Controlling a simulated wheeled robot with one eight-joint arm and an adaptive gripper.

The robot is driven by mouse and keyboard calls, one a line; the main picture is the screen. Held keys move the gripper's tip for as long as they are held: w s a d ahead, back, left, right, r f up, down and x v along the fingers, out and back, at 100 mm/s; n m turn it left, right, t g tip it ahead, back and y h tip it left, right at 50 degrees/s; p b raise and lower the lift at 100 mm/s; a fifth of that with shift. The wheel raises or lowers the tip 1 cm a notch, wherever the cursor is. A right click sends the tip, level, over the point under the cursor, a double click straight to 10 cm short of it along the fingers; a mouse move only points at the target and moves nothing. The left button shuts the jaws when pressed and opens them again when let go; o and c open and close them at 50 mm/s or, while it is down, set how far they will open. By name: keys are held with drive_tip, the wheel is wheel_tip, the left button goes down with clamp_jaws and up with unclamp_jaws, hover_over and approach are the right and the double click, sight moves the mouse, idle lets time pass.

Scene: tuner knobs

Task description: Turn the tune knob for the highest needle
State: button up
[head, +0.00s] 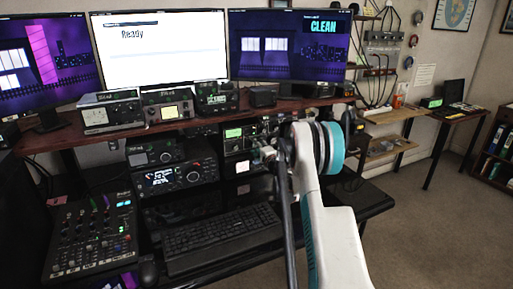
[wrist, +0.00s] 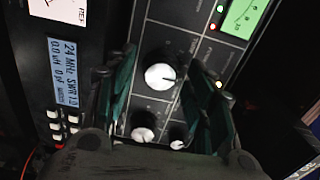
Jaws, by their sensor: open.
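In the wrist view, a dark panel carries a large white round knob (wrist: 160,76) with a dark pointer mark. Two smaller white knobs sit below it, one at lower left (wrist: 143,134) and one at lower right (wrist: 177,144). The labels are too small to read, so I cannot tell which is the tune knob. A green needle meter (wrist: 243,17) is at the top right. My gripper (wrist: 160,80) is open, with one dark finger on each side of the large knob; contact is not clear. In the head view, the green-lit tuner (head: 236,135) is partly hidden by my arm.
The middle monitor (head: 160,48) reads "Ready" and the right monitor (head: 285,60) shows "CLEAN". A unit with a blue display (wrist: 64,72) stands left of the fingers. A keyboard (head: 218,238) and a mixer (head: 92,240) lie on the desk below.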

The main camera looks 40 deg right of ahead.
drive_tip(key=shift+s, duration=0.1)
drive_tip(key=v, duration=1.1)
drive_tip(key=shift+s, duration=0.35)
idle(1.1)
